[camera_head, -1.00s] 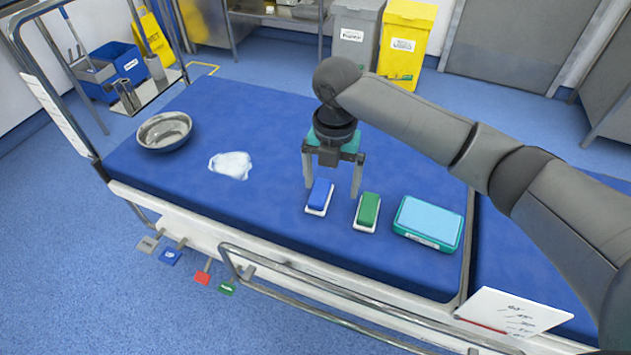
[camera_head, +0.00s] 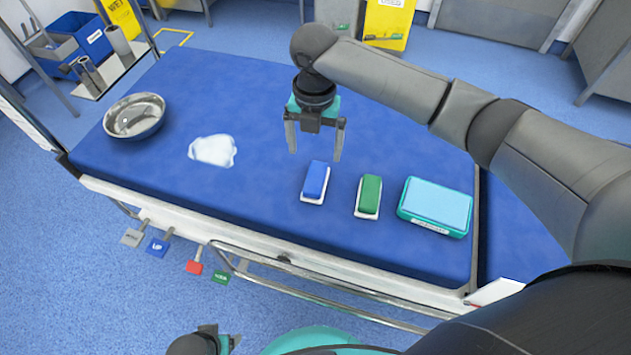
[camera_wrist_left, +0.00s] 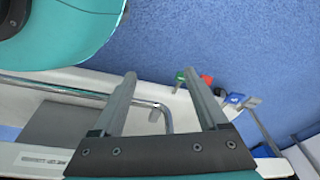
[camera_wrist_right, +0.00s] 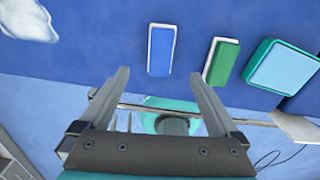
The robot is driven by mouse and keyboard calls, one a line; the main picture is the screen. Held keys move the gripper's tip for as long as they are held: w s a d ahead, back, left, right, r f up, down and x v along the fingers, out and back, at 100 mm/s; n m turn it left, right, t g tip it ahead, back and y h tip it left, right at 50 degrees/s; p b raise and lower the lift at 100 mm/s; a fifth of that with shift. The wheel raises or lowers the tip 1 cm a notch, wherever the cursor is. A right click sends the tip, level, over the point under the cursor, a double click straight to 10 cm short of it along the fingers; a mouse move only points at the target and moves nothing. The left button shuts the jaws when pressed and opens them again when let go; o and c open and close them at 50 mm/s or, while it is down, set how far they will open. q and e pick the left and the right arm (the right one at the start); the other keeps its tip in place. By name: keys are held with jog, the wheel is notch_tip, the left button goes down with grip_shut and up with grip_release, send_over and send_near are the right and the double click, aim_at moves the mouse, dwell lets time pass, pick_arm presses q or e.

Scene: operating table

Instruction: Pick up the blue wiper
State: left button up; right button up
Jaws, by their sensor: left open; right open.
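The blue wiper (camera_head: 316,180) is a small block with a blue top and white base. It lies on the blue operating table mat (camera_head: 250,100), left of a green wiper (camera_head: 369,194). My right gripper (camera_head: 315,155) is open and empty, pointing down just behind the blue wiper and apart from it. In the right wrist view the blue wiper (camera_wrist_right: 161,50) lies beyond the open fingers (camera_wrist_right: 157,80), between them in direction. My left gripper (camera_wrist_left: 165,78) is open and empty in its wrist view, by the table's side rail and pedals. Part of it shows low in the head view.
A teal box with a light blue top (camera_head: 437,203) stands right of the green wiper. A white crumpled cloth or foam patch (camera_head: 213,150) and a metal bowl (camera_head: 134,117) lie to the left. A metal rail (camera_head: 300,285) runs along the front edge.

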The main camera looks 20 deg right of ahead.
jog(key=b, duration=0.2)
send_over(316, 177)
notch_tip(316, 177, down, 4)
jog(key=shift+w+a+f, duration=0.1)
jog(key=shift+f+b, duration=0.55)
jog(key=shift+f, duration=0.6)
notch_tip(316, 177, down, 3)
jog(key=shift+f+b, duration=0.1)
jog(key=shift+b, duration=1)
jog(key=shift+f, duration=0.5)
pick_arm(q)
jog(key=w+r+t, duration=0.1)
jog(key=w+r, duration=0.1)
jog(key=r, duration=0.4)
jog(key=w+d+r, duration=0.1)
jog(key=w+r, duration=0.1)
jog(key=r, duration=0.4)
jog(key=shift+w+d+t, duration=0.25)
jog(key=shift+w+t, duration=0.15)
pick_arm(e)
jog(key=c, duration=1.5)
jog(key=shift+o, duration=0.2)
jog(key=shift+r, duration=0.2)
